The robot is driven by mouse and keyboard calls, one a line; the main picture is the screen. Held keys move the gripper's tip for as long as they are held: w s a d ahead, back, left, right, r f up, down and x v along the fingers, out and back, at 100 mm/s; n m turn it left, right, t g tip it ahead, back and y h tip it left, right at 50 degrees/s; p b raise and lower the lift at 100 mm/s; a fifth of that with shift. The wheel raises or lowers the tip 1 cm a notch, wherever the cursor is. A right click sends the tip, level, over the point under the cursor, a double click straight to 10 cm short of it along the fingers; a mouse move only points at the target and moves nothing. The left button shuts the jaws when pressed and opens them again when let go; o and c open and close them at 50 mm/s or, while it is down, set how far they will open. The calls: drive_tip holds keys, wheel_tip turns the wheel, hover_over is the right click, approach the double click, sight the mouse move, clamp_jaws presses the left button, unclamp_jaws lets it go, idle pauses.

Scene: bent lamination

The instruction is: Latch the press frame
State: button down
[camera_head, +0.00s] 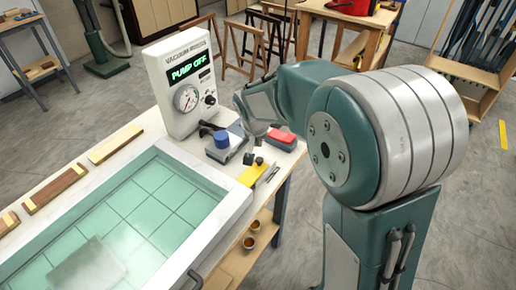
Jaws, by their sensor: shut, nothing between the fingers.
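The press frame (235,213) is a pale rectangular rim around a green gridded bed (130,210), cut off by the picture's lower left edge. A cloudy patch lies over the bed's lower part. A small dark fitting (195,278) is on the frame's near right side; I cannot tell whether it is the latch or how it is set. My gripper (254,160) is shut and empty, pointing down above the bench's right end, beyond the frame's far right corner. My wrist hides part of the bench behind it.
A vacuum control box (178,95) reading "PUMP OFF" stands at the bench's back. A blue-topped item (222,142), a red block (282,136) and a yellow piece (251,174) lie near my gripper. Wood strips (55,188) lie left of the frame.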

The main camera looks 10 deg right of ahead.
drive_tip(key=shift+v, duration=2.2)
drive_tip(key=s+d+r+n, duration=0.1)
drive_tip(key=s+r, duration=0.1)
drive_tip(key=s, duration=0.6)
drive_tip(key=s+d+r+n+t, duration=0.1)
drive_tip(key=s+d+r, duration=0.1)
drive_tip(key=s, duration=0.6)
drive_tip(key=s+d+r+n+y, duration=0.1)
drive_tip(key=s+d+r, duration=0.1)
drive_tip(key=s, duration=0.7)
drive_tip(key=shift+r+n+t, duration=0.3)
drive_tip(key=shift+r+t, duration=0.1)
drive_tip(key=shift+r, duration=0.25)
drive_tip(key=shift+w+d, duration=0.1)
drive_tip(key=shift+d, duration=0.05)
